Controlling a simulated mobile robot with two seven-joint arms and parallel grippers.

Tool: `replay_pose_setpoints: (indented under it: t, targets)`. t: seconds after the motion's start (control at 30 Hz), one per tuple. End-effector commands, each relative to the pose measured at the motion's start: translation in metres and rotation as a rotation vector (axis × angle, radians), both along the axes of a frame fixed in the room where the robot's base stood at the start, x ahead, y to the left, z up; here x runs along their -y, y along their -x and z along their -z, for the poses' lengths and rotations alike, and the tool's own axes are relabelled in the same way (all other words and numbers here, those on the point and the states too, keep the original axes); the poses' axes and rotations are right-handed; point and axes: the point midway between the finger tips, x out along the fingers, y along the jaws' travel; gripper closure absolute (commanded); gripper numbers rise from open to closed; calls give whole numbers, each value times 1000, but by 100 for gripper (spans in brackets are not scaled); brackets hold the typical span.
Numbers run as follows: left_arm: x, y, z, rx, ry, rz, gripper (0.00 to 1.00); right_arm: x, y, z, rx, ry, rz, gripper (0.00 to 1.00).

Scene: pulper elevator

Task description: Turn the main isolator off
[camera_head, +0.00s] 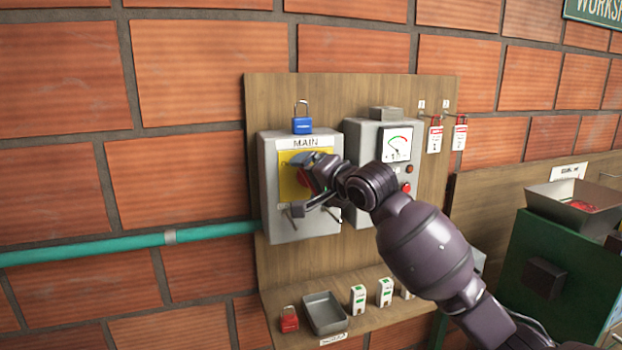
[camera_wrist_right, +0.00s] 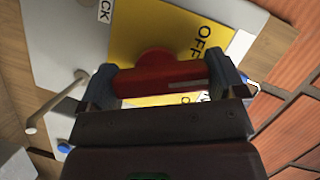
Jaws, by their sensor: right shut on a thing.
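The main isolator (camera_head: 272,182) is a grey box labelled MAIN on a wooden board, with a yellow plate (camera_head: 287,186) on its front. Its red rotary handle (camera_head: 307,180) is largely hidden behind my right gripper in the head view. In the right wrist view the red handle (camera_wrist_right: 160,78) lies between the two fingers, in front of the yellow plate marked OFF. My right gripper (camera_head: 312,180) is shut on this handle. It also shows in the right wrist view (camera_wrist_right: 165,80). My left gripper is out of view.
A blue padlock (camera_head: 302,122) sits on top of the isolator. A second grey box with a meter (camera_head: 397,144) stands close on the right. Below, a shelf holds a red padlock (camera_head: 289,320), a grey tray (camera_head: 325,313) and white blocks (camera_head: 358,298).

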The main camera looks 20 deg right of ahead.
Motion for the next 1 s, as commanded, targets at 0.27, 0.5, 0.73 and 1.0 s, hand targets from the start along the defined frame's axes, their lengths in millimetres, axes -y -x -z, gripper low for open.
replay_pose_setpoints:
  t: [0.27,0.5,0.73,1.0]
  targets:
    - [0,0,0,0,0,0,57,-1,0,0,10,266,1,34]
    - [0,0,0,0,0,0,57,-2,0,1,17,493,0,34]
    - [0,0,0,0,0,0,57,-2,0,1,25,707,1,34]
    - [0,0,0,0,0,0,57,-2,0,2,32,917,0,34]
